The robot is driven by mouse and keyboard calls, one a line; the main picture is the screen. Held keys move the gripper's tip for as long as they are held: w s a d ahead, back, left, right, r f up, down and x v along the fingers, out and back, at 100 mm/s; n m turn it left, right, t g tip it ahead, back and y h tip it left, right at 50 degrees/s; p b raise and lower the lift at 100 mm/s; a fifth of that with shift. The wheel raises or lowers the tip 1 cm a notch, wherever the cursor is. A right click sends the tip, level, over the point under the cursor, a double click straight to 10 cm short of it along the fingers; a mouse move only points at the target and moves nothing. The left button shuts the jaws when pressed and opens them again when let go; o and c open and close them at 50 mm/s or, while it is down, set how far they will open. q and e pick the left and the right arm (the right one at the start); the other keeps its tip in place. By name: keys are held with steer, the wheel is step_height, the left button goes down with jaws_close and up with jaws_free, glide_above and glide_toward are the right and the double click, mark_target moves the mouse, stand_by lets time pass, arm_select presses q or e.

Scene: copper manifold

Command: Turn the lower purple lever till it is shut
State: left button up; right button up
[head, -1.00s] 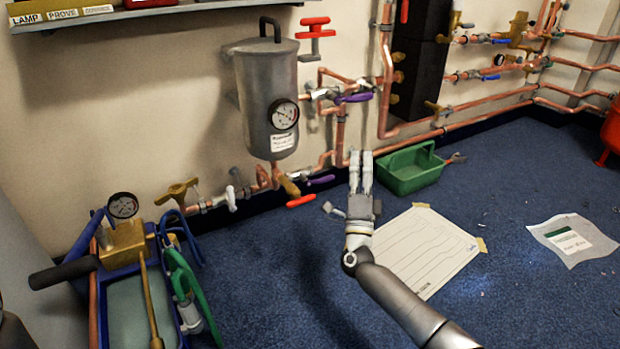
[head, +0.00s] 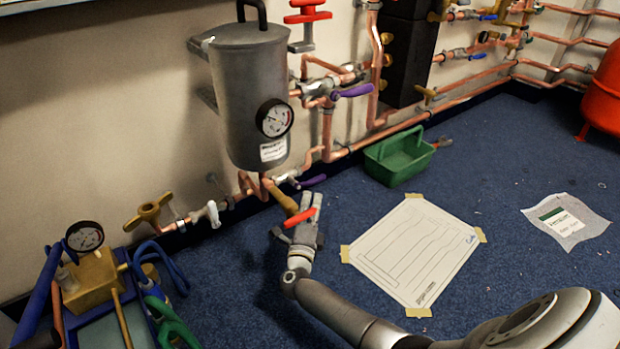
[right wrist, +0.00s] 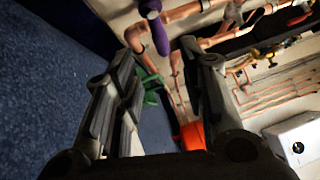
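The lower purple lever (head: 313,181) sits on the low pipe run right of the grey vessel's foot and points to the right. My right gripper (head: 309,203) is just in front of it and below it, with its fingers pointing towards the wall. In the right wrist view a purple lever (right wrist: 157,32), likely the lower one, shows between the fingertips (right wrist: 162,46), which are spread apart. I cannot tell whether either finger touches it. The upper purple lever (head: 352,91) is higher on the pipes. My left gripper is out of view.
A red lever (head: 299,218) on a brass drain overlaps my right gripper in the head view. The grey vessel (head: 249,110) hangs above. A green crate (head: 398,158) stands to the right. A white sheet (head: 415,250) lies taped on the open blue floor.

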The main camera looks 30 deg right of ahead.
mark_target(315, 183)
steer(key=shift+b+x, duration=2.8)
steer(key=shift+x, duration=2.15)
steer(key=shift+r, duration=0.1)
steer(key=shift+c, duration=0.5)
steer(key=c, duration=0.7)
jaws_close()
